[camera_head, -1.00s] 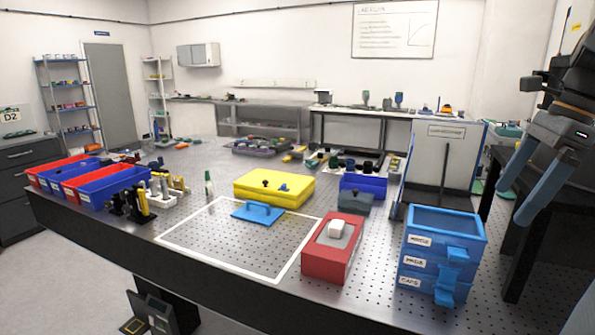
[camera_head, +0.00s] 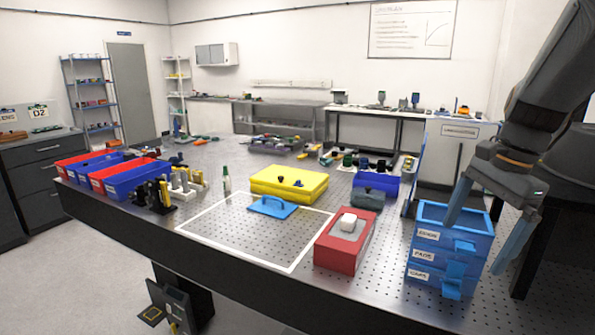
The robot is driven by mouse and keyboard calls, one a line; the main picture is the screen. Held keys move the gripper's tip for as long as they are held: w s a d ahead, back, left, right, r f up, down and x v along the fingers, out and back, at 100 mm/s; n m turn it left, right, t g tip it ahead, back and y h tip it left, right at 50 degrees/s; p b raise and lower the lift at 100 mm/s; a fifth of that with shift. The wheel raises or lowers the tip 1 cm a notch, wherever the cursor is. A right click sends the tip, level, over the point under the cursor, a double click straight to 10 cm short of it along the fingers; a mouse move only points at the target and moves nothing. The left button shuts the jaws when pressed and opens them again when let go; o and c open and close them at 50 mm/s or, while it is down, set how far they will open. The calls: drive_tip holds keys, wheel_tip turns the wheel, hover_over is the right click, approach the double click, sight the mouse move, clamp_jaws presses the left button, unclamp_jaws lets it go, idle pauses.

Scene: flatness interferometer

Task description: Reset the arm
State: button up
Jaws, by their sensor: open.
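My gripper (camera_head: 484,250) is at the right side of the view, pointing down, with its two blue fingers apart and nothing between them. I cannot tell whether the fingers touch the unit. My arm comes in from the upper right corner.
A yellow case (camera_head: 290,177) and red and blue bins (camera_head: 137,181) stand farther back.

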drive_tip(key=s+a+f+n+h, duration=0.1)
drive_tip(key=s+a+f+n, duration=0.1)
drive_tip(key=a+f+n, duration=0.5)
drive_tip(key=s+a+f+n, duration=0.2)
drive_tip(key=a+f+n, duration=0.5)
drive_tip(key=a+n, duration=0.2)
drive_tip(key=a, duration=0.2)
drive_tip(key=shift+a+f+n+h, duration=0.35)
drive_tip(key=shift+a+n+h, duration=0.05)
drive_tip(key=shift+c, duration=0.3)
